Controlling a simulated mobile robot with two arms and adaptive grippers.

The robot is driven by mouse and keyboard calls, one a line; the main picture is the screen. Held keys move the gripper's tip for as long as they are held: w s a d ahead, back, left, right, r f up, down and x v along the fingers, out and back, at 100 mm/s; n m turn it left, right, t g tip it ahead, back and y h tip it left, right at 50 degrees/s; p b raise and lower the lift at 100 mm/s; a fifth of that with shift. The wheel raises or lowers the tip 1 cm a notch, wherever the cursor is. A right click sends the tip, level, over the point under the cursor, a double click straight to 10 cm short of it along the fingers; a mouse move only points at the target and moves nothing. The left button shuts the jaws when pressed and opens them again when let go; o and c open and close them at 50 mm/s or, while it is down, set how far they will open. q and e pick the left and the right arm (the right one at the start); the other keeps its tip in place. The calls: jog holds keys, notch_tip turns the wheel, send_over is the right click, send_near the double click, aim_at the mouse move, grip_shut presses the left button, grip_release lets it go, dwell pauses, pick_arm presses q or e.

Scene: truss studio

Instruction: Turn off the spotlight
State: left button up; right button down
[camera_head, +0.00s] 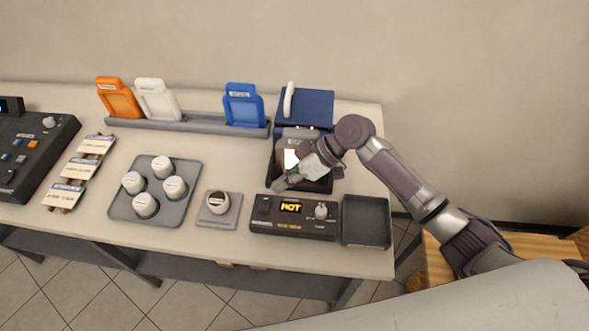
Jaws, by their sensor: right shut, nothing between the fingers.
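A dark unit with a bright, lit pale face (290,159) stands at the back right of the table; it looks like the spotlight, partly hidden behind my right arm. In front of it is a black control box (265,228) with an orange display reading "HOT" (291,207) and a light round knob (321,212). My right gripper (278,186) is shut and empty, just behind the control box's left part and left of the knob. I cannot tell whether it touches the box. My left gripper is not in view.
An empty dark tray (367,238) adjoins the control box on the right. Coloured frames stand in a rail (190,126) behind.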

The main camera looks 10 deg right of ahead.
aim_at(261, 211)
jog(key=p+x, duration=0.1)
jog(key=x, duration=0.2)
jog(key=shift+s+a, duration=0.1)
jog(key=shift+a, duration=0.25)
jog(key=f, duration=0.1)
jog(key=f+p, duration=0.1)
jog(key=shift+s+f, duration=0.35)
jog(key=shift+s, duration=0.05)
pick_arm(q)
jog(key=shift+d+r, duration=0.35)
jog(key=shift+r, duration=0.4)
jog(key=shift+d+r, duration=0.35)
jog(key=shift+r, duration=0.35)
pick_arm(e)
jog(key=shift+s+f, duration=0.2)
jog(key=shift+f, duration=0.45)
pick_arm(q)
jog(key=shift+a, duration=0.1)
